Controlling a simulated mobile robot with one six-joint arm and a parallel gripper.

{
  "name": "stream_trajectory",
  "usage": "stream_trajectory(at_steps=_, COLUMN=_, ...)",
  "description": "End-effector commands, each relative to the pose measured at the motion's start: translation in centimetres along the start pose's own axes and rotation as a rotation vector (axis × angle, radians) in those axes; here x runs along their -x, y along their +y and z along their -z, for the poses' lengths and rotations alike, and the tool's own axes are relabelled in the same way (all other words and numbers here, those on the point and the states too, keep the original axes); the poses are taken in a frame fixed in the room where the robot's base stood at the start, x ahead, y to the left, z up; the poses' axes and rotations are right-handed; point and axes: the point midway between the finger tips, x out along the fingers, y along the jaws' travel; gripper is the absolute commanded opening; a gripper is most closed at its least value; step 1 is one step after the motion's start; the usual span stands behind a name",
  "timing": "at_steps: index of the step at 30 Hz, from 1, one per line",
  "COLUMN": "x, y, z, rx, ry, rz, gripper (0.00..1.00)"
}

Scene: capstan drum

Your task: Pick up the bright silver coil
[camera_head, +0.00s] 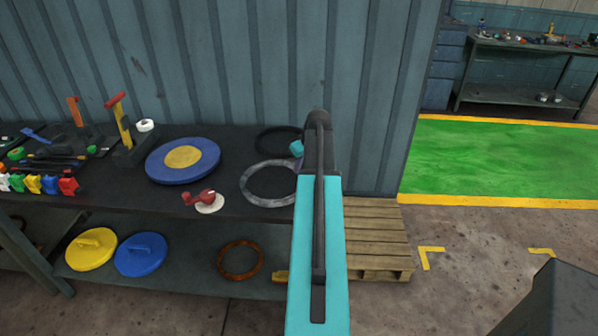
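The bright silver coil (246,186) is a pale grey ring lying flat on the dark bench top. It is left of my teal arm, which hides its right edge. My arm reaches up through the middle of the view and bends over near the bench's right end. Its wrist shows only as a small teal piece with a greyish part below it (297,162), at the coil's upper right. The fingers are not clearly visible, so I cannot tell whether they are open or touch the coil.
A black ring (262,138) lies behind the silver coil. A blue disc with a yellow centre (183,179) and a red-handled piece on a white base (209,207) are to its left. A rusty ring (221,263) lies on the lower shelf. A wooden pallet (378,240) stands right of the bench.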

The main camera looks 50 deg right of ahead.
Motion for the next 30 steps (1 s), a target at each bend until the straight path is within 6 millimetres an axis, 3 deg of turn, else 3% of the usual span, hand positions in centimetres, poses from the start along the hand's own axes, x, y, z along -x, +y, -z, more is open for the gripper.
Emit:
stream_trajectory(at_steps=7, x=1.9, y=0.0, z=0.9, rx=-0.002, ry=0.005, rz=0.001, gripper=0.0)
stream_trajectory(at_steps=30, x=5.2, y=-4.4, z=-5.8, rx=-0.001, ry=0.003, rz=0.002, gripper=0.0)
